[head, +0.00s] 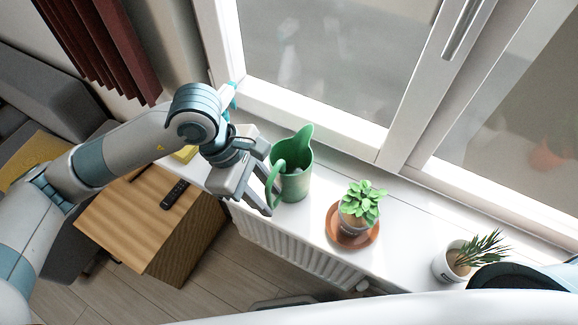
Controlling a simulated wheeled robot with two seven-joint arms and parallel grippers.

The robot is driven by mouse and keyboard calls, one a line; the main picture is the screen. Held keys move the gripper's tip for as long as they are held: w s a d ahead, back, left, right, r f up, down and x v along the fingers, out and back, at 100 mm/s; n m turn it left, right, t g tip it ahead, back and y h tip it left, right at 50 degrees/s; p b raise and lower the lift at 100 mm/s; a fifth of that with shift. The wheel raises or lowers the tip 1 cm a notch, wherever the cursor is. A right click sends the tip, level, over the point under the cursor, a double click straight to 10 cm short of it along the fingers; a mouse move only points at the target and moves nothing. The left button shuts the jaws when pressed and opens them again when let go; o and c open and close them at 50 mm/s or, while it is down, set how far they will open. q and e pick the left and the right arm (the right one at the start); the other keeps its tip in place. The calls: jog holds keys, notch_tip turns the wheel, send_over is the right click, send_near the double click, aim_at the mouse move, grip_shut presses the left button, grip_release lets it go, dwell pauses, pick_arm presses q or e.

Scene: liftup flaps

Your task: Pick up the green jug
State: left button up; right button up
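The green jug (297,178) stands upright on the white windowsill, with its spout toward the window and its handle on the left. My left gripper (268,186) is beside the jug at its handle side. Its fingers look spread apart, with the handle at or between their tips. I cannot tell whether they touch the handle. The jug appears to rest on the sill. My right gripper is not in view.
A potted leafy plant on a terracotta saucer (334,233) stands right of the jug, and a white pot (448,262) with a spiky plant is farther right. The window frame (340,138) rises behind. A wooden table (128,222) with a remote (174,194) is at lower left.

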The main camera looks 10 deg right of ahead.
pick_arm(q)
jog(key=shift+x, duration=0.8)
jog(key=shift+c, duration=0.4)
grip_shut()
jog(key=shift+r, duration=0.1)
dwell(0.6)
